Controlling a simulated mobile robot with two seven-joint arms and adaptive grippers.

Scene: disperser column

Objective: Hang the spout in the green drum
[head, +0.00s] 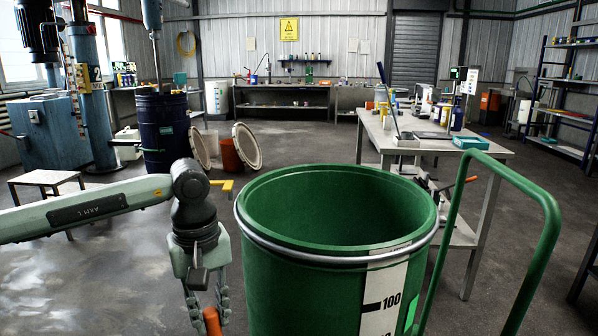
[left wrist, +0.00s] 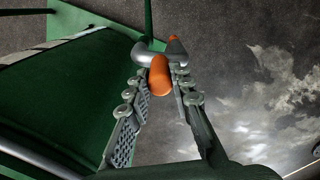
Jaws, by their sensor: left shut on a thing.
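The green drum (head: 290,285) stands open in front of me, with a metal ring below its rim and a white scale marked 100. Its inside looks empty as far as I see. My left gripper (head: 208,310) points down just outside the drum's left side, below the rim. It is shut on an orange part (head: 212,321), cut off by the lower picture edge. In the left wrist view, the fingers (left wrist: 160,80) hold this orange piece, and a grey bent tube (left wrist: 148,52) shows by it, seemingly the spout. The drum's green wall (left wrist: 50,100) is close on the left.
A green tubular handle (head: 548,230) rises right of the drum. A worktable (head: 490,150) with bottles and boxes stands behind it. A blue drum (head: 165,130), round lids (head: 246,146) and an orange bucket (head: 230,158) stand back left.

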